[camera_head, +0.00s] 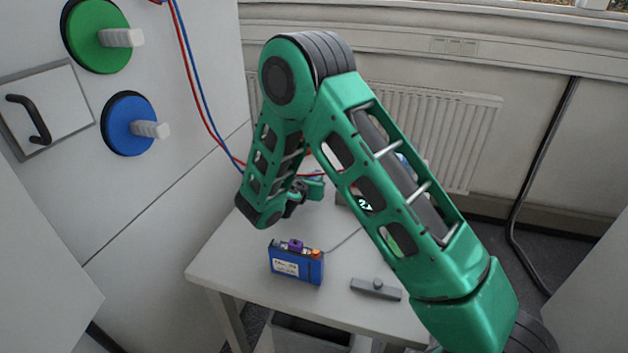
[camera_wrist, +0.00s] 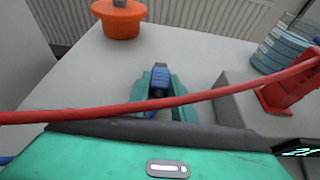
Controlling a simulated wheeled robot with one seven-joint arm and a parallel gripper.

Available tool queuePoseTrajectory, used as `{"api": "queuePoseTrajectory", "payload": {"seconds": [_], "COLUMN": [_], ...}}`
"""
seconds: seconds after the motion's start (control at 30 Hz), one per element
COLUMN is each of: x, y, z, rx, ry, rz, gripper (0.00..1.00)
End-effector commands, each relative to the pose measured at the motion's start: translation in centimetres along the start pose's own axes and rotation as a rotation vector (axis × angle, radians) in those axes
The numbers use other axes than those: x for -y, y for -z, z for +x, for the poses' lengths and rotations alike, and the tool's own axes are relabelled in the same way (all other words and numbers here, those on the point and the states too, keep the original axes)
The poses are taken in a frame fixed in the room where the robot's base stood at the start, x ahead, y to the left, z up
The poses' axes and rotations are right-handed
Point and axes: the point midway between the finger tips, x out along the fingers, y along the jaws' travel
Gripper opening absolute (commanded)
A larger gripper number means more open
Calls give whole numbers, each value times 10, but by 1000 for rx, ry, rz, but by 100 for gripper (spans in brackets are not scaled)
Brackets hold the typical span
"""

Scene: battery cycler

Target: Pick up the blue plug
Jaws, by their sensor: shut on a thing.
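The blue plug (camera_wrist: 161,88) shows in the wrist view, between the two teal fingers of my gripper (camera_wrist: 162,90). The fingers are shut on it, and its grey end points away from me. A red cable crosses in front and hides part of the grip. In the head view my gripper (camera_head: 308,186) is over the back of the table, partly behind my arm. The plug cannot be made out there. I cannot tell whether it touches the table.
A blue battery box (camera_head: 297,264) with purple and orange tops stands on the white table (camera_head: 225,250). A grey block (camera_head: 376,289) lies to its right. Green (camera_head: 92,38) and blue (camera_head: 125,122) round wall sockets are at left. An orange round thing (camera_wrist: 119,20) and a red plug-like thing (camera_wrist: 288,92) flank the plug.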

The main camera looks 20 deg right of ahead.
Motion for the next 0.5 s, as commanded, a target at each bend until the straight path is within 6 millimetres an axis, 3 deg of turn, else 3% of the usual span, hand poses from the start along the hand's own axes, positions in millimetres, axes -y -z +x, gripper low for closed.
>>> {"api": "queuePoseTrajectory", "payload": {"seconds": [0.27,0.5], "x": [0,-1], "y": [-17,-56], "z": [-7,-23], "rx": [2,3], "ry": [0,-2], "rz": [4,4], "gripper": [0,0]}}
